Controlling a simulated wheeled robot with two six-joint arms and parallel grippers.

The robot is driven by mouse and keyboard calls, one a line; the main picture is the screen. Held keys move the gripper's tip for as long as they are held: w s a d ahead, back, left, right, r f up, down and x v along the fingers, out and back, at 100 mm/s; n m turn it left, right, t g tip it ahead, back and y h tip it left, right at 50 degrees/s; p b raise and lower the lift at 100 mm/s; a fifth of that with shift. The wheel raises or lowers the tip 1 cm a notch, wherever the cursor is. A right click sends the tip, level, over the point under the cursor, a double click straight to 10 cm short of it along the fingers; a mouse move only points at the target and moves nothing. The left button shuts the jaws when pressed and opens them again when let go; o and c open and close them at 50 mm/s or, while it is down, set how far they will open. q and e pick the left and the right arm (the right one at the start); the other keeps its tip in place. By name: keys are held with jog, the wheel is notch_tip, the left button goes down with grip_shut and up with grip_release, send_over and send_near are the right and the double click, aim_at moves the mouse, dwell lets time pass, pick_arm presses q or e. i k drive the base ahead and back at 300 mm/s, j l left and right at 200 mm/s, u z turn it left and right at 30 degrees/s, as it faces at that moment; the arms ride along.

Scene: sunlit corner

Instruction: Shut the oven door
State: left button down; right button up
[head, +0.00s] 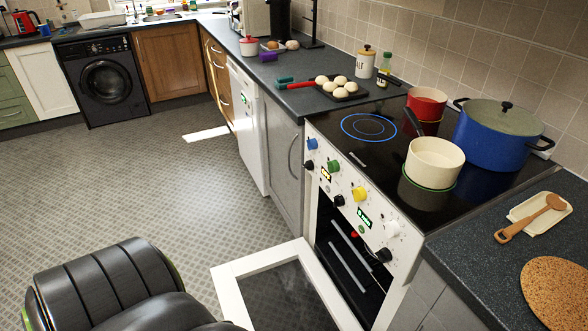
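The oven (385,215) stands at the right, its white front panel carrying several coloured knobs and small displays. Its door (236,267) is open, folded down and out over the floor. The door has a white frame around a dark glass pane, and its lower part is cut off by the picture's bottom edge. The dark oven cavity (341,268) shows metal racks inside. Neither of my grippers is in view.
On the hob are a blue lidded pot (490,137), a cream saucepan (435,163) and a red pot (427,103). A tray of buns (341,93) sits on the counter beyond. The tiled floor (180,190) left of the oven is clear.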

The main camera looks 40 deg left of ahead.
aim_at(225, 277)
jog(key=i+j+u, duration=0.1)
jog(key=u, duration=0.75)
